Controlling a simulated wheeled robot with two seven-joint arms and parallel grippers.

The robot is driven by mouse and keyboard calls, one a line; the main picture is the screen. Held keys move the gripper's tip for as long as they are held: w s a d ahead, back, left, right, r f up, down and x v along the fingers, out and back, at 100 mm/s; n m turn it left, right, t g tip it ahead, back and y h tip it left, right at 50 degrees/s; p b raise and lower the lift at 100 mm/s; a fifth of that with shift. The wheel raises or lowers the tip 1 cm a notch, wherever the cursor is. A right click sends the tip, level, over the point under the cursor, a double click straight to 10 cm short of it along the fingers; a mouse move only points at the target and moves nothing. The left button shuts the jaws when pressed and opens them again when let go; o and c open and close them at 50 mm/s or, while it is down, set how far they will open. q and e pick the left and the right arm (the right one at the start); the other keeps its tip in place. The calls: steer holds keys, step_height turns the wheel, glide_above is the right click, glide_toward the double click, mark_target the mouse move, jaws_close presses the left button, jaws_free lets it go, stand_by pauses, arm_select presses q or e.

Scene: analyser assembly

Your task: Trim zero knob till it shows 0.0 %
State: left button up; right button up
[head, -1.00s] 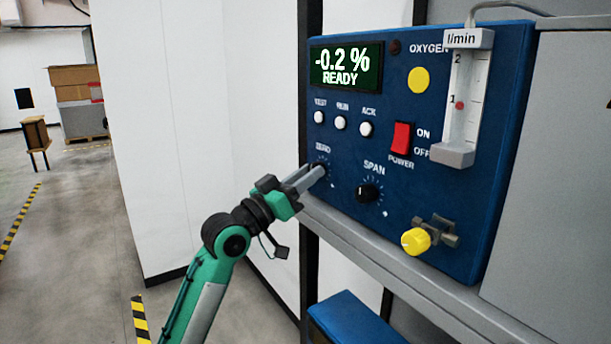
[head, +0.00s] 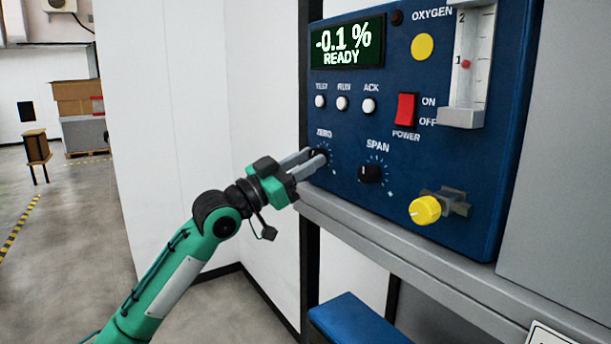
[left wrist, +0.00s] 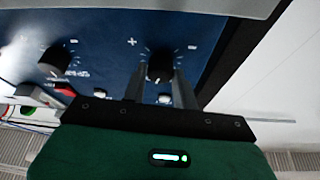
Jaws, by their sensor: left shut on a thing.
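The zero knob (head: 321,156) is a small black dial at the lower left of the blue analyser panel (head: 300,190). My left gripper (head: 318,158) is shut on it, one grey finger on each side. In the left wrist view the black knob (left wrist: 160,66) shows between the two fingers (left wrist: 158,80), with tick marks around it. The display (head: 347,42) reads -0.1 % with READY below. My right gripper is in neither view.
Beside the zero knob sits the black span knob (head: 371,173). Above are white buttons (head: 343,103) and a red power switch (head: 405,109). A yellow valve knob (head: 425,210) sticks out at lower right. A grey ledge (head: 400,248) runs below the panel.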

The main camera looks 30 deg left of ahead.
arm_select(q)
steer(key=shift+m+g+h+b, duration=0.3)
steer(key=shift+m+h+b, duration=0.2)
steer(key=shift+m+b, duration=0.4)
steer(key=o, duration=1)
steer(key=shift+c, duration=0.2)
steer(key=shift+a, duration=0.1)
